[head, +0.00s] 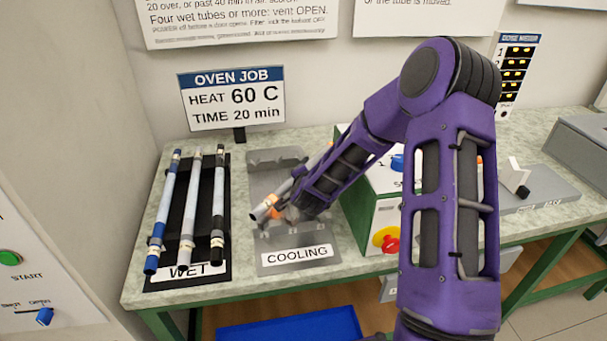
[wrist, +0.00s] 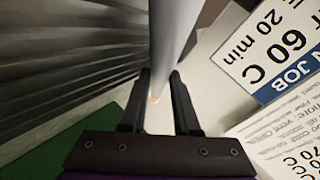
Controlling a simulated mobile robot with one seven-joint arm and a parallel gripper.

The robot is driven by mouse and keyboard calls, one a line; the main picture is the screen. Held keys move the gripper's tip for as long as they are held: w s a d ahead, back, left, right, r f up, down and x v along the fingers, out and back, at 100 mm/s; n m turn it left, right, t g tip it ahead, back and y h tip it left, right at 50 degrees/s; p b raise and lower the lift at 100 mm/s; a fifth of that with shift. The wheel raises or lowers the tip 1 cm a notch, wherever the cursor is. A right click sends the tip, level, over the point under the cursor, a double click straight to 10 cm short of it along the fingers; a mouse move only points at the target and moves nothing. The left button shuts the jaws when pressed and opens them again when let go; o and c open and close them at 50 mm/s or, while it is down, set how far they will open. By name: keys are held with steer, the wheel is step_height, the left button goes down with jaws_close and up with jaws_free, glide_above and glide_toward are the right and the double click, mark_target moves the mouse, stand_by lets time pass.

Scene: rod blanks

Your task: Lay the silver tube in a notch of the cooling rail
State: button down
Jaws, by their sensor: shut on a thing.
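The cooling rail (head: 257,190) is a grey stand with notches at its front and back edges and a COOLING label. My gripper (head: 288,208) is over the rail, its fingers partly hidden by my purple arm. It is shut on the silver tube (head: 261,211), whose near end points to the lower left, slanting across the rail. Whether the tube touches the rail cannot be told. In the wrist view the pale grey tube (wrist: 174,45) runs up from between the fingers of my gripper (wrist: 160,95).
Left of the rail, the black WET rack (head: 186,276) holds three tubes: one blue-ended (head: 165,205), one pale (head: 191,200), one black-ended (head: 218,200). A green-sided box with a red button (head: 386,239) stands close on the right. An oven job sign (head: 232,98) stands behind.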

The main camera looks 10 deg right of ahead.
steer(key=c, duration=0.6)
jaws_free()
steer(key=shift+c, duration=0.2)
steer(key=shift+r, duration=0.15)
steer(key=shift+r+p, duration=0.65)
steer(key=shift+p, duration=0.2)
steer(key=v, duration=1.2)
steer(key=shift+p, duration=0.3)
steer(key=shift+f, duration=0.1)
